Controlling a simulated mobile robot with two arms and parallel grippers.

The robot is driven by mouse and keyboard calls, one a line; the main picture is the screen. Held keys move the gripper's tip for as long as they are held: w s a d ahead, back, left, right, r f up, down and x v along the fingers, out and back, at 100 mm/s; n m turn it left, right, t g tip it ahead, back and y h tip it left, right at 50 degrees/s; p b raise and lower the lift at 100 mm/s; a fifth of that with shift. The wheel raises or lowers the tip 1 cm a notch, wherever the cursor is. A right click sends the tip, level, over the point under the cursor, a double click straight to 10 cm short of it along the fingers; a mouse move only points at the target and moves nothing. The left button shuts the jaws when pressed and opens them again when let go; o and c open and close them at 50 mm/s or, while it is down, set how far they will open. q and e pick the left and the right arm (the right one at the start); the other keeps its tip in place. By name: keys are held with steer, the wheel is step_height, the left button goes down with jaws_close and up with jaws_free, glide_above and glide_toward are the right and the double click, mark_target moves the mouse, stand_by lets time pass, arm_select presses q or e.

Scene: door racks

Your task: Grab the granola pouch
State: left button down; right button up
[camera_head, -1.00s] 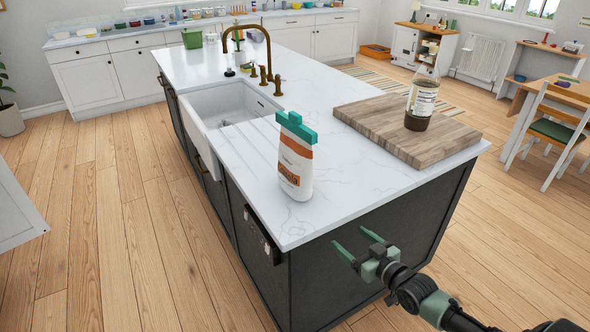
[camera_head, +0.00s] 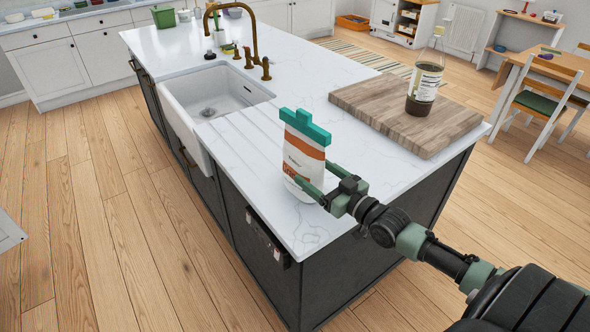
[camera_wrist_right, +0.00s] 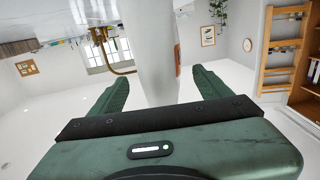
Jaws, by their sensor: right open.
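The granola pouch (camera_head: 303,157) is white and orange with a teal clip along its top. It stands upright on the near end of the marble island top. My right gripper (camera_head: 311,184) is open at the pouch's lower part, with its green fingers close against it. In the right wrist view, the pale pouch (camera_wrist_right: 155,50) rises between the two open fingers (camera_wrist_right: 158,92). I cannot tell whether either finger touches it. My left gripper is not in view.
A wooden board (camera_head: 390,112) with a dark-filled bottle (camera_head: 424,88) lies right of the pouch. A white sink (camera_head: 210,95) and brass tap (camera_head: 255,45) are behind left. The marble top (camera_head: 250,150) left of the pouch is clear.

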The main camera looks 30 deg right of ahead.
mark_target(303, 165)
steer(key=shift+w+r, duration=0.15)
steer(key=shift+w, duration=0.3)
steer(key=w, duration=0.3)
steer(key=w+f+p, duration=0.1)
steer(key=shift+w+a, duration=0.25)
steer(key=shift+a, duration=0.1)
steer(key=shift+w+f, duration=0.1)
steer(key=shift+w, duration=0.1)
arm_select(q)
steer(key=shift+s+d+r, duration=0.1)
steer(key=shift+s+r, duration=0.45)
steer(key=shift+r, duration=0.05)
arm_select(e)
jaws_close()
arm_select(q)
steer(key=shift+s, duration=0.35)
